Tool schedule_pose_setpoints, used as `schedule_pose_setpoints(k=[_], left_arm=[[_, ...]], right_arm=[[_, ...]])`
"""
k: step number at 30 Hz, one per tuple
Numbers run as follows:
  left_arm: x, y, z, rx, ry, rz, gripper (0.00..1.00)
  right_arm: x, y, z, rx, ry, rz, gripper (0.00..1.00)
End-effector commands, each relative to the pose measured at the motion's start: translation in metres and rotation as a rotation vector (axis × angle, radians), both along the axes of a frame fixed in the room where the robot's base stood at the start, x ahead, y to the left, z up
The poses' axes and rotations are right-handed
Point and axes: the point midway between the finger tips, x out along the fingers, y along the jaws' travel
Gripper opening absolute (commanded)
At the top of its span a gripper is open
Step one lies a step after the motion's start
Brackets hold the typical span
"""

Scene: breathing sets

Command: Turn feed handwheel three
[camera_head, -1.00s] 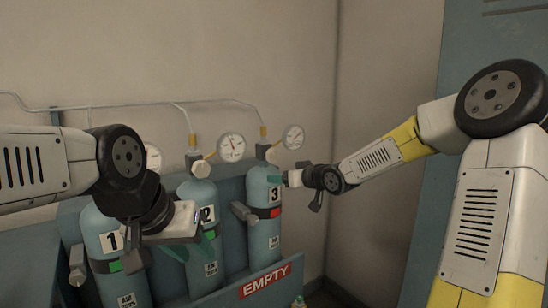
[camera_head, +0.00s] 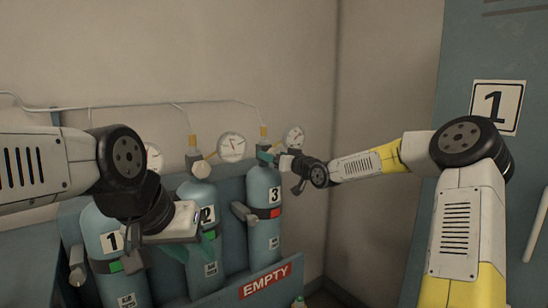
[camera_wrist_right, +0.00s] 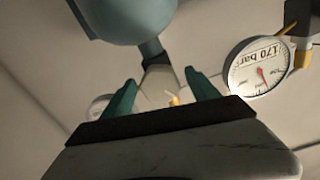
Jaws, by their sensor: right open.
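Cylinder three (camera_head: 262,235) is a teal bottle with a black 3 label, at the right of the rack. My right gripper (camera_head: 266,154) is at its valve top and covers most of it in the head view. In the right wrist view, the open teal fingers (camera_wrist_right: 160,90) stand either side of a cream handwheel (camera_wrist_right: 157,82), below the dark valve neck and teal bottle shoulder (camera_wrist_right: 125,18). Contact with the fingers cannot be told. My left gripper (camera_head: 172,256) is open and empty in front of cylinders one (camera_head: 105,225) and two (camera_head: 195,192).
A gauge reading 170 bar (camera_wrist_right: 260,68) is close to the right finger in the wrist view. Gauges (camera_head: 232,147) and a thin pipe (camera_head: 110,105) run along the wall. An EMPTY sign (camera_head: 265,281) is on the rack front. A cabinet marked 1 (camera_head: 497,107) stands right.

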Motion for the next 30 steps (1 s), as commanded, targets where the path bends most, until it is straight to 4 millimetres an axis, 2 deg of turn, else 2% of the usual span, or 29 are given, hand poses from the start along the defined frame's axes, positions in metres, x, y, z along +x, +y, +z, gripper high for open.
schedule_pose_setpoints(k=[6,15,16,23,30], left_arm=[[0.0000,0.0000,0.0000,0.000,0.000,0.000,0.36],[0.0000,0.0000,0.0000,0.000,0.000,0.000,0.36],[0.0000,0.0000,0.0000,0.000,0.000,0.000,0.36],[0.0000,0.0000,0.0000,0.000,0.000,0.000,0.36],[0.0000,0.0000,0.0000,0.000,0.000,0.000,0.36]], right_arm=[[0.0003,0.0002,-0.0001,0.000,0.000,0.000,0.69],[0.0001,0.0000,0.0000,-0.001,0.001,0.000,0.10],[0.0001,0.0000,0.0000,-0.001,0.001,0.000,0.07],[0.0001,0.0004,0.0000,-0.020,-0.013,0.000,0.07],[-0.0001,0.0008,0.0001,-0.116,-0.083,0.000,0.07]])
